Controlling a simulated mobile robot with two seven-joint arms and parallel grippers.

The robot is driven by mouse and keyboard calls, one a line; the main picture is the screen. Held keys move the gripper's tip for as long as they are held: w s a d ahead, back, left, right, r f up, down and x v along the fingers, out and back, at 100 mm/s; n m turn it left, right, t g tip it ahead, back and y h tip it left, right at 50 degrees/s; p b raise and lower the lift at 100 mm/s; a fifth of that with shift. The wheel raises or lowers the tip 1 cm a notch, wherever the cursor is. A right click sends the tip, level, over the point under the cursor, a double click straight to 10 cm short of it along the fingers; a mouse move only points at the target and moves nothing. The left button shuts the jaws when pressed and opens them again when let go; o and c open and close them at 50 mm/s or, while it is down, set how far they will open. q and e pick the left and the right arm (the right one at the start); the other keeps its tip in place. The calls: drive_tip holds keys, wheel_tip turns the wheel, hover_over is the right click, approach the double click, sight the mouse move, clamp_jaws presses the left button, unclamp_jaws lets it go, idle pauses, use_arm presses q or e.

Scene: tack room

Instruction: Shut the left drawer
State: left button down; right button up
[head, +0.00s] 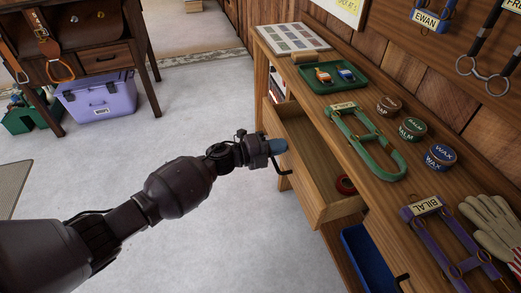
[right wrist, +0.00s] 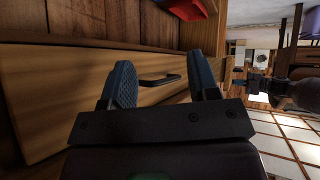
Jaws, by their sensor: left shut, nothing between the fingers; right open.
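The left drawer (head: 309,172) of the wooden bench stands pulled out in the head view, with its inside showing. A red ring-shaped thing (head: 345,184) lies in it. My left gripper (head: 279,146) is shut and empty at the outer face of the drawer front, close to the dark handle (head: 282,168). I cannot tell whether it touches. My right gripper (right wrist: 165,85) is open and empty in the right wrist view. A wooden drawer front with a dark handle (right wrist: 160,80) shows beyond its fingers. The right gripper is out of the head view.
The bench top (head: 335,87) holds a green tray (head: 333,78), a green halter (head: 368,145), several round tins and gloves (head: 494,226). A blue bin (head: 367,258) sits under the bench. A purple cooler (head: 97,97) stands at the back left. The pale floor between is clear.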

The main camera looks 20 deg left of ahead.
use_arm(q)
drive_tip(key=x, duration=0.4)
drive_tip(key=shift+w+d+f, duration=0.15)
drive_tip(key=shift+w+d, duration=0.05)
drive_tip(key=shift+d, duration=0.15)
drive_tip(key=shift+w+d+b, duration=0.15)
drive_tip(key=shift+d+b, duration=0.05)
drive_tip(key=shift+b, duration=0.1)
drive_tip(key=shift+w+d, duration=0.1)
use_arm(e)
drive_tip(key=shift+w+a+r, duration=0.15)
drive_tip(key=shift+w+r, duration=0.15)
drive_tip(key=shift+w, duration=0.1)
drive_tip(key=shift+f, duration=0.1)
